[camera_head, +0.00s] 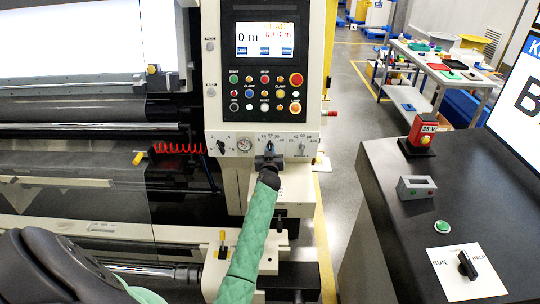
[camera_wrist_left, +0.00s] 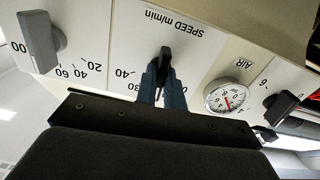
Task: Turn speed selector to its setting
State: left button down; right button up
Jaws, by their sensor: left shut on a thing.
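The speed selector, a dark knob (camera_wrist_left: 165,54), sits on the cream panel under the "SPEED m/min" label, which appears upside down in the left wrist view. My left gripper (camera_wrist_left: 160,84) is shut on this knob, with its blue-grey fingers on either side. In the head view my left gripper (camera_head: 268,164) reaches up to the lower strip of the control panel (camera_head: 215,128) and covers most of the selector. The numbers 30 and 40 show beside the knob in the wrist view; the rest of the scale and the exact pointer position are hidden. My right gripper is in neither view.
A round air gauge (camera_wrist_left: 230,97) and a dark knob (camera_wrist_left: 281,107) lie to one side of the selector, a grey knob (camera_wrist_left: 42,40) to the other. Above are a screen (camera_head: 265,40) and several buttons. A dark console (camera_head: 400,220) stands at the right.

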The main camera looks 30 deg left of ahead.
pick_arm(q)
jog(key=m+b, duration=0.2)
jog(key=m, duration=0.4)
jog(key=shift+f+m, duration=0.1)
jog(key=shift+m, duration=0.3)
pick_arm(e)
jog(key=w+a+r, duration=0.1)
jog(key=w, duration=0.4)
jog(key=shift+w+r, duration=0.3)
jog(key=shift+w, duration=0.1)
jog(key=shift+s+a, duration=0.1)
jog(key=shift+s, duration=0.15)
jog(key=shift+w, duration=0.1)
